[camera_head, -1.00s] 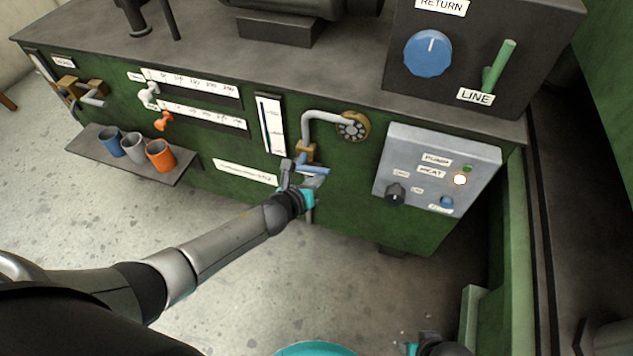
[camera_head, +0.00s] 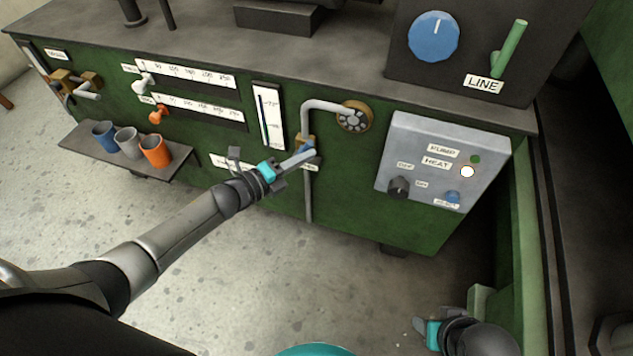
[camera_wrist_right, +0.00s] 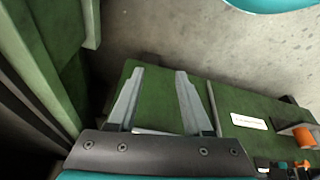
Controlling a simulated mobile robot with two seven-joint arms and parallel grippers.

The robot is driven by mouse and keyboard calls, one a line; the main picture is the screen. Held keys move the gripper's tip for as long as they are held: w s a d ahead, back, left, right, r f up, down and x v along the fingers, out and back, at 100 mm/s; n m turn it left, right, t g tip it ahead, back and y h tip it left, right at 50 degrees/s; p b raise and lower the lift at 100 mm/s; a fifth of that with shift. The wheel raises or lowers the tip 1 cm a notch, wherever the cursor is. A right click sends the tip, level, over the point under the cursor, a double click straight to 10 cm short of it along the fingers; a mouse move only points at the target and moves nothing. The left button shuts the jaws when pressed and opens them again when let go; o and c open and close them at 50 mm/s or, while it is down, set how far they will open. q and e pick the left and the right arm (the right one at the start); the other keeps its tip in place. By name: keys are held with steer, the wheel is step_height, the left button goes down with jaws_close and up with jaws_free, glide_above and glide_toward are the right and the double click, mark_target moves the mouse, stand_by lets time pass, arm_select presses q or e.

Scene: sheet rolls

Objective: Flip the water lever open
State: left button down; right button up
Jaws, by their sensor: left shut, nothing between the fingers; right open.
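The water valve is a small brass body (camera_head: 301,141) on a bent grey pipe (camera_head: 327,105) at the front of the green machine. A bit of its blue lever (camera_head: 307,148) shows just above my left fingertips; the rest is hidden or too small to make out. My left gripper (camera_head: 313,153) is shut and empty, its fingertips at the lever. I cannot tell whether they touch it. My right gripper (camera_head: 418,325) is low at the right, away from the valve; the right wrist view shows its fingers (camera_wrist_right: 154,90) apart with nothing between them.
A grey control box (camera_head: 420,150) with a knob and buttons sits right of the valve. A shelf (camera_head: 72,138) with blue, grey and orange cups is at the left. A thin pipe (camera_head: 308,205) runs down below the valve. The floor in front is clear.

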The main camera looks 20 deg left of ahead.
arm_select(q)
steer(key=shift+w+a+r+n+t+h+b, duration=0.1)
steer(key=shift+a+r+n+t+h+b, duration=0.1)
steer(key=shift+a+n+t+h+b, duration=0.55)
steer(key=shift+a+r+n+y, duration=0.1)
steer(key=shift+a+n+y, duration=0.15)
steer(key=shift+a+n, duration=0.1)
arm_select(e)
steer(key=shift+t, duration=0.4)
steer(key=shift+r, duration=2.4)
